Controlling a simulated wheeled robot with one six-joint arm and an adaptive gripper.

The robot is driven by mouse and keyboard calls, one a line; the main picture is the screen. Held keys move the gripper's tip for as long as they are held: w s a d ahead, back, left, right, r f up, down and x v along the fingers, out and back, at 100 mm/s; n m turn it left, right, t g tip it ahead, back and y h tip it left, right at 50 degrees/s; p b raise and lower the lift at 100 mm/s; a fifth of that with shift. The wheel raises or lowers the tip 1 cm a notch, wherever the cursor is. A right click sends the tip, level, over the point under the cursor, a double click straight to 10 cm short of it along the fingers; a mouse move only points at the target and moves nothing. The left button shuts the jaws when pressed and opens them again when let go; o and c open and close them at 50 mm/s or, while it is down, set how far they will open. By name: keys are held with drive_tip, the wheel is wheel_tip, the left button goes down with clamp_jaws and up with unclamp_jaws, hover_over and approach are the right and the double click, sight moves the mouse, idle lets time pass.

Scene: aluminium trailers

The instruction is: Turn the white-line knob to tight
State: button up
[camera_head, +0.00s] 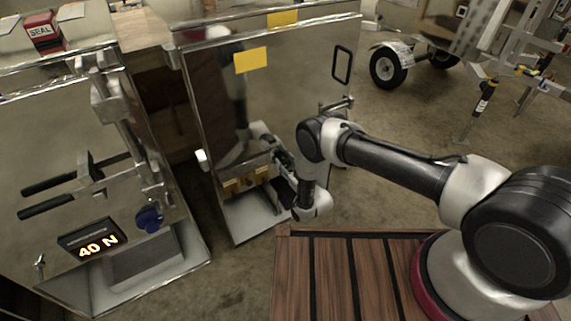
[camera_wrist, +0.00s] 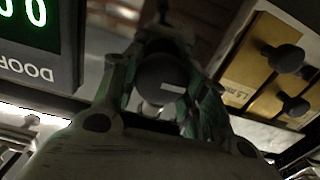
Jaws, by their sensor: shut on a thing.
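The white-line knob (camera_wrist: 163,80) is a dark round knob with a short white line on its face, in the middle of the wrist view. My gripper (camera_wrist: 168,92) has one finger on each side of the knob and is shut on it. The white line lies nearly level in the wrist picture, tilted slightly. In the head view my arm reaches down to the polished metal cabinet (camera_head: 290,90), and the knob cannot be made out there.
A brass plate (camera_wrist: 238,75) with black knobs is close at the right in the wrist view. A display with green digits (camera_wrist: 28,18) is at the left. In the head view, another metal cabinet (camera_head: 60,150) bears a "40 N" display (camera_head: 92,241). A trailer wheel (camera_head: 388,68) stands behind.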

drive_tip(key=m, duration=0.4)
drive_tip(key=shift+d+m, duration=0.1)
drive_tip(key=shift+m, duration=0.2)
drive_tip(key=m, duration=0.4)
drive_tip(key=shift+w+m, duration=0.1)
drive_tip(key=shift+m, duration=0.2)
drive_tip(key=m, duration=0.4)
drive_tip(key=shift+d+f+m, duration=0.1)
drive_tip(key=shift+m, duration=0.2)
drive_tip(key=shift+f+m, duration=0.1)
drive_tip(key=shift+m, duration=2.2)
drive_tip(key=o, duration=1)
drive_tip(key=shift+o, duration=0.2)
drive_tip(key=v, duration=1.2)
